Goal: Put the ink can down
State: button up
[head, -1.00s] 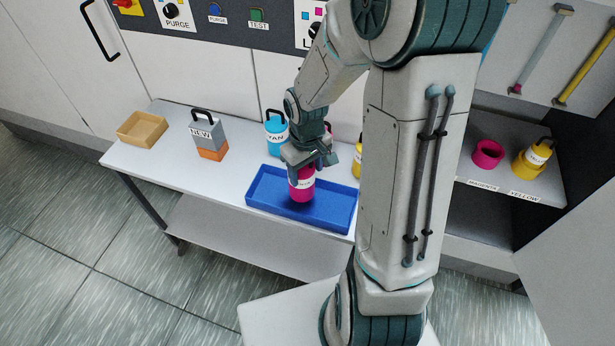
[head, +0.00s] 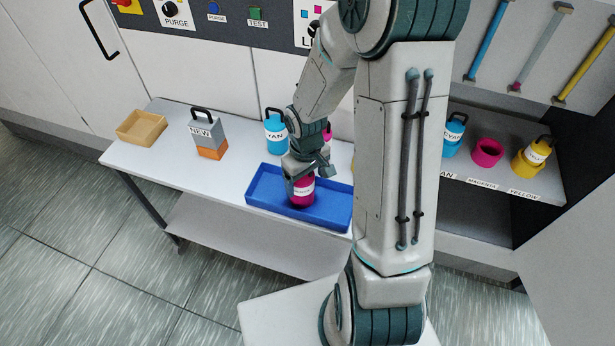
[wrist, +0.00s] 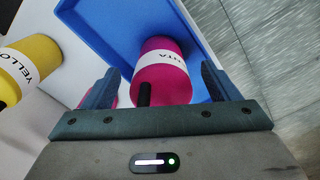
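The magenta ink can (head: 301,190) stands in the blue tray (head: 335,222) on the bench. Its white label, partly readable, and dark handle show in the wrist view, where the can (wrist: 160,85) sits inside the blue tray (wrist: 95,22). My gripper (head: 303,172) is down over the can's top in the head view. In the wrist view my gripper's fingers (wrist: 160,75) are spread, one on each side of the can, with narrow gaps between them and it. The can's top is partly hidden by my gripper in the head view.
A cyan can (head: 275,135), a grey-and-orange NEW container (head: 208,138) and an open tan box (head: 141,128) stand on the bench. The right shelf holds cyan (head: 453,135) and yellow cans (head: 532,158) and a magenta cup (head: 487,152).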

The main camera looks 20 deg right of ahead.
jog(key=shift+r, duration=0.1)
notch_tip(320, 180, up, 12)
jog(key=s+r+m+t, duration=0.3)
jog(key=s+r+m, duration=0.1)
jog(key=s+r, duration=0.7)
jog(key=shift+s+a+t, duration=0.15)
jog(key=shift+s+t, duration=0.25)
jog(key=shift+s, duration=0.55)
